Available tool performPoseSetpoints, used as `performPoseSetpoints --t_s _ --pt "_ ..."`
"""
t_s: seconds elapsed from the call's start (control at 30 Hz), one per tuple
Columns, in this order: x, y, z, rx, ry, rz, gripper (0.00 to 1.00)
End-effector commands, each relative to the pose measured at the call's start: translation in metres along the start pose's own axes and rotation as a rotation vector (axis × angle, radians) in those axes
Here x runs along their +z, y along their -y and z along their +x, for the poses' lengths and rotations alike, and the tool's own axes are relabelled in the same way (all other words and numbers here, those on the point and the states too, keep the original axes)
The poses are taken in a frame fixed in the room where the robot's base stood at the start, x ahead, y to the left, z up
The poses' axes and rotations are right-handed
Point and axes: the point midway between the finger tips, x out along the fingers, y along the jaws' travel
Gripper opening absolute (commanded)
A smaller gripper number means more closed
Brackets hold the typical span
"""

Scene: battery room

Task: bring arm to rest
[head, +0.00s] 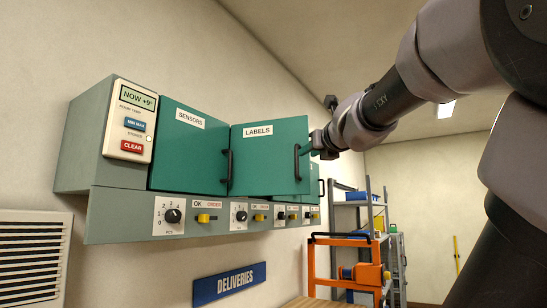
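My arm reaches in from the upper right of the head view. My gripper (316,146) is small and seen from the side at the right edge of the teal LABELS door (262,172). It is close to that door's dark upright handle (297,162); I cannot tell whether it touches it. Its fingers are too small and overlapped to show whether they are open or shut. The teal SENSORS door (188,150) is to the left, with its own dark handle (229,172).
The grey wall cabinet has a panel (132,122) with a display and buttons, and a lower strip of knobs (173,215) and yellow switches. Below are a blue DELIVERIES sign (229,282) and an orange frame (345,262). Shelving (352,215) stands behind. Open air lies below my arm.

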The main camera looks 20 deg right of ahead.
Motion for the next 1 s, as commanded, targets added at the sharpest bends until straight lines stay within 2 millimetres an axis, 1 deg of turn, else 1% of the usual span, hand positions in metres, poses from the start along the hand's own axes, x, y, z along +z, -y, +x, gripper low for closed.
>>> performPoseSetpoints --t_s 0.43,0.5,0.57,0.67,0.77,0.8,0.87,0.9,0.97,1.0 --pt "0.000 0.000 0.000 0.000 0.000 0.000 0.30" --pt "-0.003 -0.002 0.001 0.007 -0.007 -0.021 0.30" --pt "-0.009 -0.007 0.003 0.027 -0.025 -0.082 0.30" --pt "-0.034 -0.027 0.007 0.107 -0.082 -0.301 0.30" --pt "-0.073 -0.055 0.008 0.251 -0.148 -0.652 0.30" --pt "-0.092 -0.066 0.006 0.323 -0.169 -0.811 0.30" --pt "-0.120 -0.082 0.002 0.439 -0.187 -1.049 0.30" --pt "-0.138 -0.090 -0.003 0.521 -0.191 -1.206 0.30" --pt "-0.165 -0.101 -0.011 0.650 -0.182 -1.437 0.30" --pt "-0.183 -0.107 -0.017 0.739 -0.167 -1.585 0.30"
